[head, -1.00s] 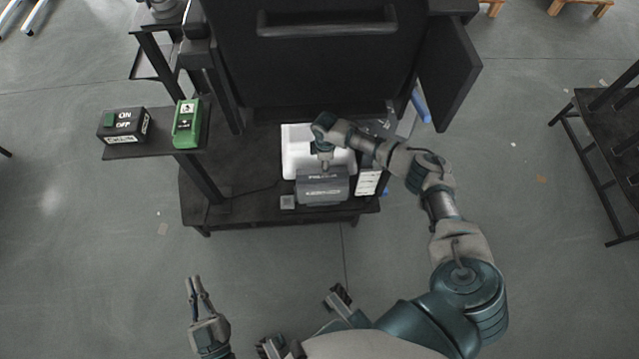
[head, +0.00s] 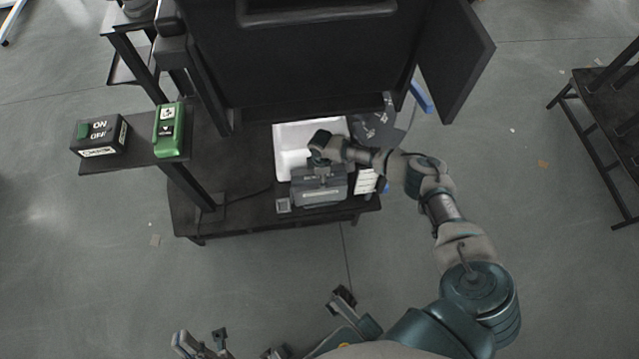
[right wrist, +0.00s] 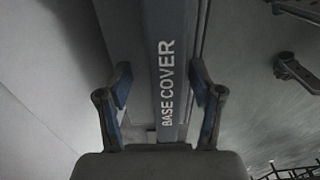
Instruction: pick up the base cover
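The base cover (head: 318,192) is a dark grey box-like part with pale lettering, at the front of the table by a white bin. In the right wrist view the base cover (right wrist: 170,65) is a narrow grey bar reading "BASE COVER". My right gripper (right wrist: 162,85) has one finger on each side of it, with a gap showing at both sides. In the head view the right gripper (head: 323,174) points down at the cover's top, its fingers mostly hidden. My left gripper (head: 200,340) is open and empty at the bottom edge, away from the table.
The white bin (head: 283,150) lies behind the cover. A black ON/OFF box (head: 100,136) and a green box (head: 169,130) stand on a side shelf at left. A large black cabinet (head: 300,60) rises behind. A dark rack (head: 605,110) stands at right.

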